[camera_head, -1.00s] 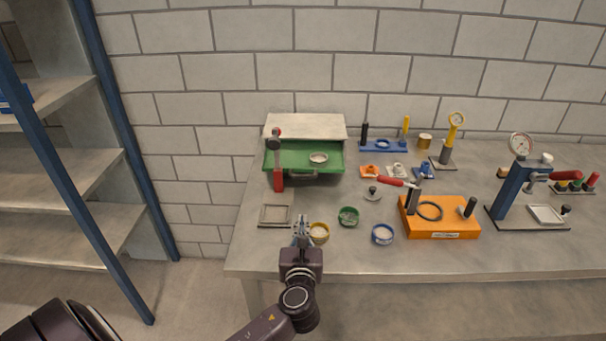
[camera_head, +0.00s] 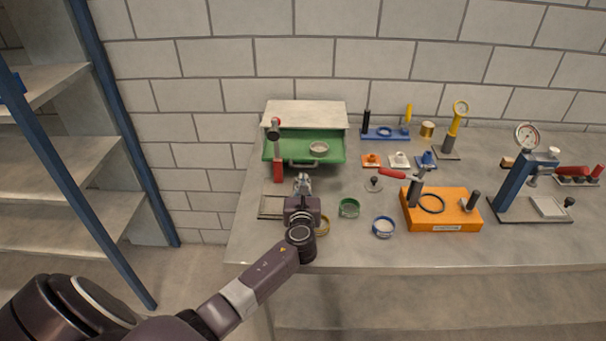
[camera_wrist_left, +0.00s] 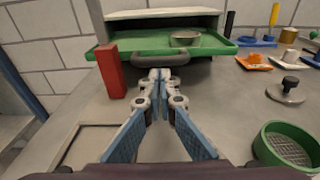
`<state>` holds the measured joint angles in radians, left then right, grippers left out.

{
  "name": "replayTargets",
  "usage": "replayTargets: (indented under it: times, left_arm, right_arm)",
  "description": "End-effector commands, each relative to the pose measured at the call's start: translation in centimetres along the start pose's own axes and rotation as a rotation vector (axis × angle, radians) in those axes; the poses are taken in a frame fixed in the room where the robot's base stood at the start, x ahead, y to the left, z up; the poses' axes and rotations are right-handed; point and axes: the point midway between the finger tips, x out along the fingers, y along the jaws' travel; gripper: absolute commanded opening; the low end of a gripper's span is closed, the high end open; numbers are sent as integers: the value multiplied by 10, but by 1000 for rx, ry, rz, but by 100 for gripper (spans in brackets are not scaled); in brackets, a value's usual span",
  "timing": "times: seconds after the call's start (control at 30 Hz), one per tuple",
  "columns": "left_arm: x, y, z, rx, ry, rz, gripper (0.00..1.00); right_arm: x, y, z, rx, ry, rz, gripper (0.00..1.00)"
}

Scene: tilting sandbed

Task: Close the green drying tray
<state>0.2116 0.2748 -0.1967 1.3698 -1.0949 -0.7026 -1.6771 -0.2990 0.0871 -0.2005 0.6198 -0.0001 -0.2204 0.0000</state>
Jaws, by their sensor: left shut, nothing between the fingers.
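The green drying tray (camera_head: 331,156) is pulled out from under a pale-topped housing (camera_head: 306,113) at the back left of the bench. A small round dish (camera_head: 319,148) sits in it. The tray shows in the left wrist view (camera_wrist_left: 220,50), with a grey handle (camera_wrist_left: 150,58) on its front. My left gripper (camera_head: 303,179) is shut and empty, in front of the tray. In the left wrist view its fingertips (camera_wrist_left: 160,75) are just below the handle in the picture; I cannot tell whether they touch it. My right gripper is not in view.
A red-handled tool (camera_head: 278,170) stands at the tray's left front, close to my gripper. A green ring dish (camera_head: 349,207), a blue ring dish (camera_head: 383,227) and an orange fixture (camera_head: 440,222) lie to the right. A flat square frame (camera_head: 270,206) is left of my wrist.

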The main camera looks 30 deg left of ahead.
Motion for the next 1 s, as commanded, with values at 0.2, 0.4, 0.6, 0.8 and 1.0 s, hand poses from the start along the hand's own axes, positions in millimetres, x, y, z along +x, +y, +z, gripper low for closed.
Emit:
replayTargets:
  times: [0.2,0.4,0.6,0.8,1.0]
  left_arm:
    - [18,0,6,-1,1,1,0]
    - [21,0,7,-1,1,0,0]
    - [21,0,7,0,1,0,0]
    - [43,-1,7,1,-3,0,0]
    - [89,-2,12,0,-4,1,0]
  right_arm:
    - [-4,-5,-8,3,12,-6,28]
    - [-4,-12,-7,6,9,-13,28]
    - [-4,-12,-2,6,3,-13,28]
    - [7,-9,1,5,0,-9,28]
    - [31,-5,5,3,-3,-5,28]
